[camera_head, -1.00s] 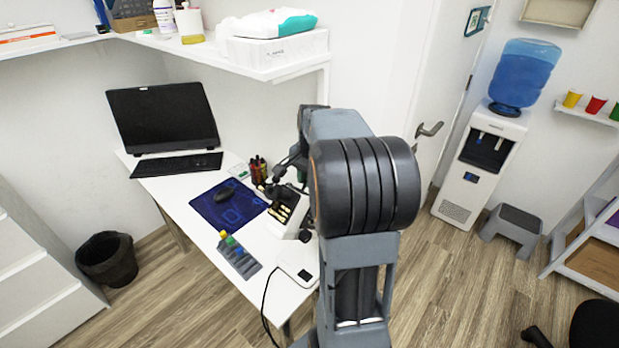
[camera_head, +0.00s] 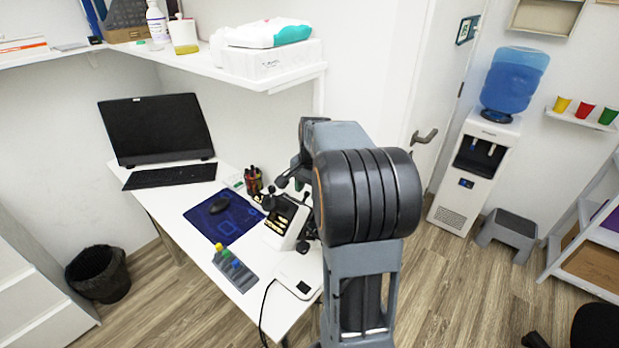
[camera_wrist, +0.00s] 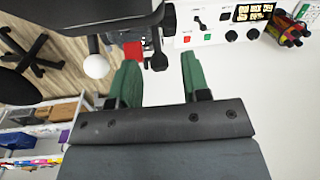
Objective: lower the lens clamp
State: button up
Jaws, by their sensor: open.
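A white and black instrument (camera_head: 293,232) stands on the desk, left of my arm in the head view. In the wrist view its white panel (camera_wrist: 215,38) has dark knobs, coloured buttons and a small display. A dark arm with a white ball (camera_wrist: 96,66) and a black round-ended knob (camera_wrist: 159,62) show near my fingers. I cannot tell which part is the lens clamp. My gripper (camera_wrist: 159,66) has two green fingers, apart, with the black knob seen between their tips; contact cannot be told. In the head view my arm mostly hides the gripper.
The white desk (camera_head: 180,190) also bears a laptop (camera_head: 155,130), a blue mouse mat (camera_head: 215,228), a grey tray (camera_head: 235,270), a pen holder (camera_head: 252,180) and a flat white device (camera_head: 297,275). A shelf (camera_head: 270,82) overhangs the desk. A water cooler (camera_head: 470,190) stands right.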

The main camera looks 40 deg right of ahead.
notch_tip(320, 180, up, 13)
jog(key=s, duration=0.1)
jog(key=shift+s+d+r, duration=0.2)
jog(key=shift+d, duration=0.05)
jog(key=shift+c, duration=0.2)
